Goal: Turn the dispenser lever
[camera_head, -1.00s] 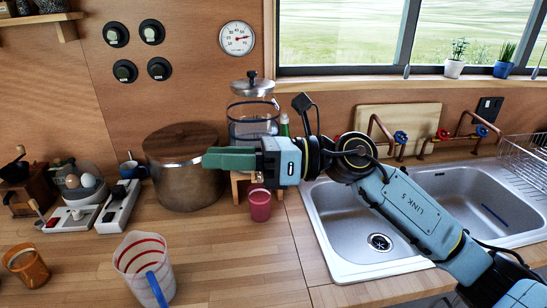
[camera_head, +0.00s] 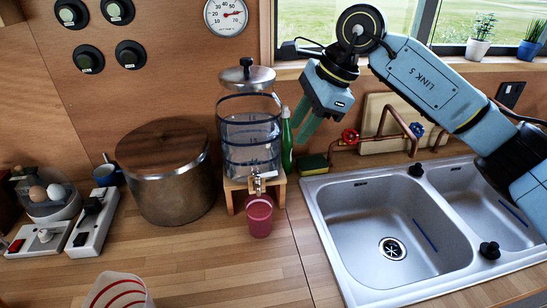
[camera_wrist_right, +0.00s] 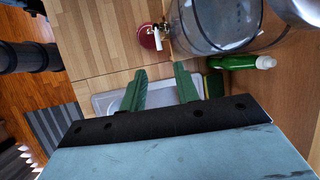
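The dispenser (camera_head: 250,135) is a clear jar with a metal lid on a small wooden stand. Its metal tap with the lever (camera_head: 262,176) faces forward at the bottom. A pink cup (camera_head: 258,217) stands under the tap. In the right wrist view the lever (camera_wrist_right: 157,44) shows beside the cup (camera_wrist_right: 148,38) and the jar (camera_wrist_right: 205,25). My right gripper (camera_head: 302,126) is raised to the right of the jar, fingers pointing down and apart from the dispenser. Its green fingers (camera_wrist_right: 160,69) are spread, with nothing between them. My left gripper is not in view.
A large lidded pot (camera_head: 172,185) stands left of the dispenser. A green bottle (camera_head: 287,140) and a sponge (camera_head: 313,164) are close on its right. The sink (camera_head: 345,190) lies further right. The wooden counter in front of the cup is clear.

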